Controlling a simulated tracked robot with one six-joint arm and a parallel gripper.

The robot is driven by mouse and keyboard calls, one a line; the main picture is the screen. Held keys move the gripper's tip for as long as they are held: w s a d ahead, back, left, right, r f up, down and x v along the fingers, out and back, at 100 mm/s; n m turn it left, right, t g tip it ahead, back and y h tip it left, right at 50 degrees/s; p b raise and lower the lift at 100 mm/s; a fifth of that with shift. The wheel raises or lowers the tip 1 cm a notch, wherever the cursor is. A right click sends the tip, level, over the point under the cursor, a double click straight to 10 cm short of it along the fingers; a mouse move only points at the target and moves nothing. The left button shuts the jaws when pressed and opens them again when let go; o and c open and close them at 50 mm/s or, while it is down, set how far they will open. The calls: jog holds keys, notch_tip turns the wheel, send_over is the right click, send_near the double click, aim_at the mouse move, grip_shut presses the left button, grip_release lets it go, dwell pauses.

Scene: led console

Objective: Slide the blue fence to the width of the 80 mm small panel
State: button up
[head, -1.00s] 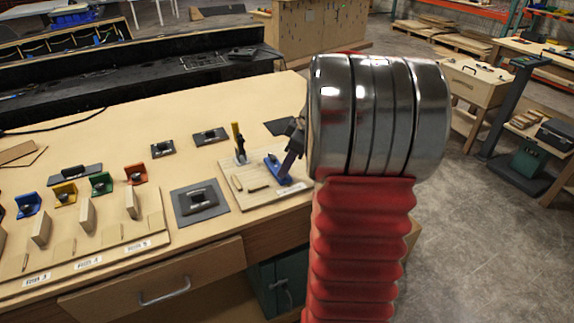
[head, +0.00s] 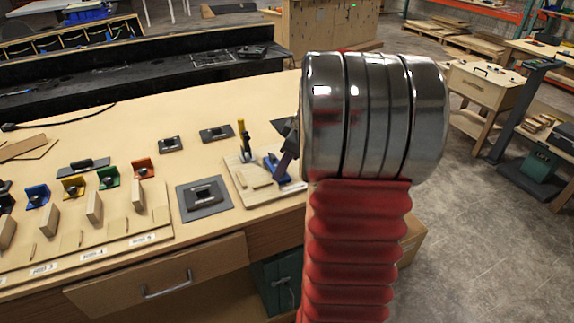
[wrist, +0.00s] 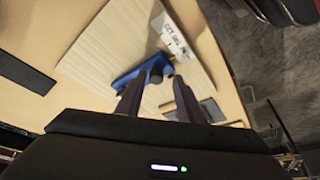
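The blue fence (head: 277,166) sits on a light wooden board (head: 236,191) at the bench's right end. In the wrist view the blue fence (wrist: 128,78) lies just beyond my fingertips, with a dark round knob (wrist: 157,75) on it. My gripper (wrist: 154,90) is open, its two dark fingers apart and pointing at the fence; contact cannot be told. In the head view my gripper (head: 288,148) is over the fence, mostly behind my arm. A pale flat piece (head: 257,177) lies on the board left of the fence; whether it is the 80 mm panel is unclear.
A yellow upright (head: 242,133) stands at the board's back. A white printed label (wrist: 172,36) is near the fence. A grey square plate (head: 205,208) lies left of the board. Coloured brackets (head: 108,177) and several upright wooden blocks stand farther left.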

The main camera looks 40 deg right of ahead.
jog(key=shift+d, duration=0.15)
jog(key=shift+r, duration=0.15)
jog(key=shift+s+d+r, duration=0.1)
jog(key=shift+s+r, duration=0.05)
jog(key=shift+r, duration=0.05)
jog(key=v, duration=1.3)
